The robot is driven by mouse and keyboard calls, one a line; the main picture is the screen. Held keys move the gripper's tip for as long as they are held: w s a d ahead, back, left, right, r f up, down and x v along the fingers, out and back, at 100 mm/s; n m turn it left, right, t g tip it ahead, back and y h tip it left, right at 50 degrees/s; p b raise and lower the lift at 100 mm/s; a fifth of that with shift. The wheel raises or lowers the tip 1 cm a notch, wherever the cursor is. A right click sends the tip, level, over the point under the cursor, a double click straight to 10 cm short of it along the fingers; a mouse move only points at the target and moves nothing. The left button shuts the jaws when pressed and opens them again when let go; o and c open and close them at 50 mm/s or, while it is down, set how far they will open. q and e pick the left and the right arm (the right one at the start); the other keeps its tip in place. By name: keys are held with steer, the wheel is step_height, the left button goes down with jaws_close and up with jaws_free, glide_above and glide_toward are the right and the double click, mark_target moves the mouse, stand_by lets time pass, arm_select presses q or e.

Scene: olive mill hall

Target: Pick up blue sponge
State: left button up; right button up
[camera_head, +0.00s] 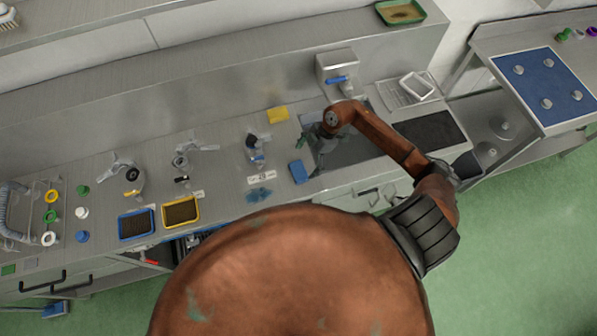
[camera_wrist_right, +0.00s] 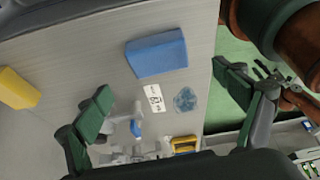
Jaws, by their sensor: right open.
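The blue sponge (camera_head: 298,172) lies on the steel counter just left of the sink. In the right wrist view the blue sponge (camera_wrist_right: 157,54) shows as a blue block, above the line between the fingertips and apart from both. My right gripper (camera_head: 312,140) is above the sink's left side, a little above and right of the sponge in the head view. In the right wrist view, the right gripper (camera_wrist_right: 165,98) is open, with its green finger pads wide apart and nothing between them. My left gripper is in neither view.
A yellow sponge (camera_head: 277,115) lies behind the blue one. A blue splotch (camera_head: 259,194) and a white label (camera_head: 261,179) are to its left. Blue-rimmed (camera_head: 122,226) and yellow-rimmed (camera_head: 165,221) trays lie further left.

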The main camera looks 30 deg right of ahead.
mark_target(299, 170)
steer(key=shift+s+f, duration=0.1)
steer(key=shift+f, duration=0.35)
steer(key=p+x, duration=0.1)
steer(key=x, duration=0.5)
steer(key=shift+a+p, duration=0.1)
steer(key=shift+p, duration=0.3)
steer(key=shift+a+f, duration=0.15)
steer(key=shift+f, duration=0.2)
steer(key=c, duration=1)
steer(key=shift+w, duration=0.25)
